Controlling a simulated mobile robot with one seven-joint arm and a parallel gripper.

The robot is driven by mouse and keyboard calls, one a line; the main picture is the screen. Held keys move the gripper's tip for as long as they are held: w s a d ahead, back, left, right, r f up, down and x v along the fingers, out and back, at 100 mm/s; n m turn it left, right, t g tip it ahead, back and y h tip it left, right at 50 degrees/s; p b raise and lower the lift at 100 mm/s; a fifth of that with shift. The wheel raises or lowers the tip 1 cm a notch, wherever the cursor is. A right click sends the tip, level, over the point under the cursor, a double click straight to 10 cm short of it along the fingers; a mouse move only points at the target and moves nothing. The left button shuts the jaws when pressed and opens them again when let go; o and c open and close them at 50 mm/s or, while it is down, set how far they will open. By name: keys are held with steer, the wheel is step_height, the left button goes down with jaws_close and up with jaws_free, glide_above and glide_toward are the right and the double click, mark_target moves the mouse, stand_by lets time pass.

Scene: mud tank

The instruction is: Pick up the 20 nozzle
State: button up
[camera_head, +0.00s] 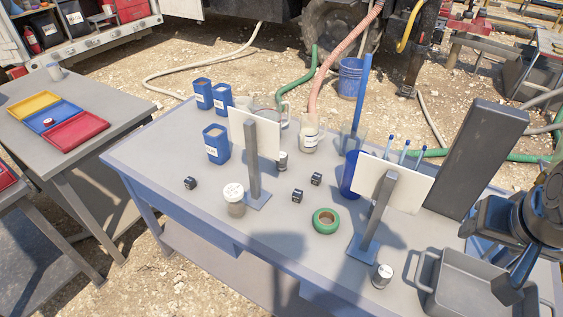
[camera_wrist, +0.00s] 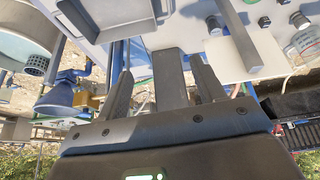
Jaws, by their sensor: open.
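Three small dark cube-like pieces lie on the long grey table in the head view: one at left (camera_head: 190,183), one near the middle (camera_head: 297,195) and one just behind it (camera_head: 316,179). Their markings are too small to read, so I cannot tell which, if any, is the 20 nozzle. My gripper (camera_wrist: 163,85) is open in the wrist view, with its two fingers apart. A dark grey upright shape shows between them, and I cannot tell its distance. In the head view my arm is at the right edge, above the grey tray and well apart from the small dark pieces.
Two white panels on posts (camera_head: 256,135) (camera_head: 395,183) stand on the table (camera_head: 150,160). A green tape roll (camera_head: 325,221), white-lidded jar (camera_head: 233,194), metal cup (camera_head: 382,275), grey tray (camera_head: 460,285) and tall dark slab (camera_head: 478,160) stand around. Blue containers (camera_head: 216,143) are at back left.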

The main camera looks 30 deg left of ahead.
steer(key=w+a+r+n+g, duration=0.1)
steer(key=w+a+r, duration=0.2)
steer(key=w+a, duration=0.4)
steer(key=w+a+r+n, duration=0.15)
steer(key=w+a, duration=0.25)
steer(key=w, duration=0.4)
steer(key=w+a+f+n+g, duration=0.1)
steer(key=w+a+f+n, duration=0.1)
steer(key=w+a, duration=0.95)
steer(key=n+g, duration=0.2)
steer(key=g, duration=0.1)
glide_above(282, 156)
step_height(282, 156, down, 23)
steer(key=shift+f, duration=0.15)
steer(key=shift+s+a+f, duration=0.15)
steer(key=shift+a+f, duration=0.05)
steer(key=shift+f, duration=0.1)
step_height(282, 156, down, 11)
steer(key=shift+d+r, duration=0.1)
steer(key=shift+d, duration=0.05)
